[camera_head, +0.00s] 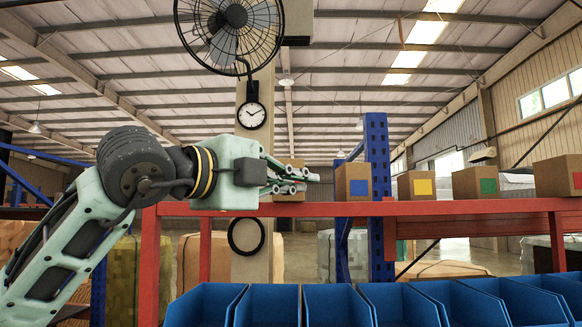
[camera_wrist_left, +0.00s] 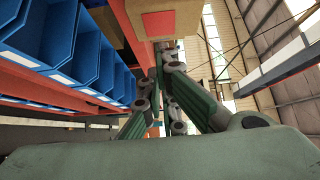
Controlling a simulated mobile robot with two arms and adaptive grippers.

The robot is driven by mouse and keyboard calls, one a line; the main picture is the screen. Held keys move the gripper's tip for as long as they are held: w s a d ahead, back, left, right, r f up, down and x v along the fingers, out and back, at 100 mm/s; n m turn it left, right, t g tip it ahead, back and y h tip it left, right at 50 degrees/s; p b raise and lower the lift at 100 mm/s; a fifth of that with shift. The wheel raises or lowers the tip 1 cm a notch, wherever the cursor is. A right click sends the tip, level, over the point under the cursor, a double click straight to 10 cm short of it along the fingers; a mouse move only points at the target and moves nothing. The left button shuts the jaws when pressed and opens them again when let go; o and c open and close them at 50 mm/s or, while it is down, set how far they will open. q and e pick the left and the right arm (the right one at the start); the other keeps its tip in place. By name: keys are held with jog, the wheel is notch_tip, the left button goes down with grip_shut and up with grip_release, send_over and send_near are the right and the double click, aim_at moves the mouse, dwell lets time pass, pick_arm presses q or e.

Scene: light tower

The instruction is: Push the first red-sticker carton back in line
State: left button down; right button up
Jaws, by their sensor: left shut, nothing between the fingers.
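A brown carton (camera_head: 289,198) stands on the red shelf, largely hidden behind my left gripper (camera_head: 306,179); no sticker shows on it. The gripper is shut and empty, pointing right, in front of this carton; I cannot tell whether it touches. In the left wrist view, the fingers (camera_wrist_left: 166,65) converge beside the shelf line. A brown carton with a red patch (camera_wrist_left: 158,22) shows above the fingertips there. At the far right of the head view stands a carton with a red sticker (camera_head: 558,178), cut by the picture edge. My right gripper is not seen.
Cartons with a blue sticker (camera_head: 352,182), a yellow sticker (camera_head: 417,185) and a green sticker (camera_head: 476,182) stand spaced along the red shelf (camera_head: 450,207). A blue post (camera_head: 377,150) rises behind. Several blue bins (camera_head: 330,305) sit below the shelf, in front.

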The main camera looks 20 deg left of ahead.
pick_arm(q)
jog(key=shift+w+a+p, duration=0.25)
jog(key=shift+w+a, duration=0.05)
jog(key=shift+w, duration=0.2)
jog(key=shift+w+a+p, duration=0.2)
jog(key=shift+w+a, duration=0.05)
jog(key=shift+w, duration=0.25)
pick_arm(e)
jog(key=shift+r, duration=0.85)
pick_arm(q)
jog(key=shift+d, duration=0.15)
jog(key=shift+w, duration=0.1)
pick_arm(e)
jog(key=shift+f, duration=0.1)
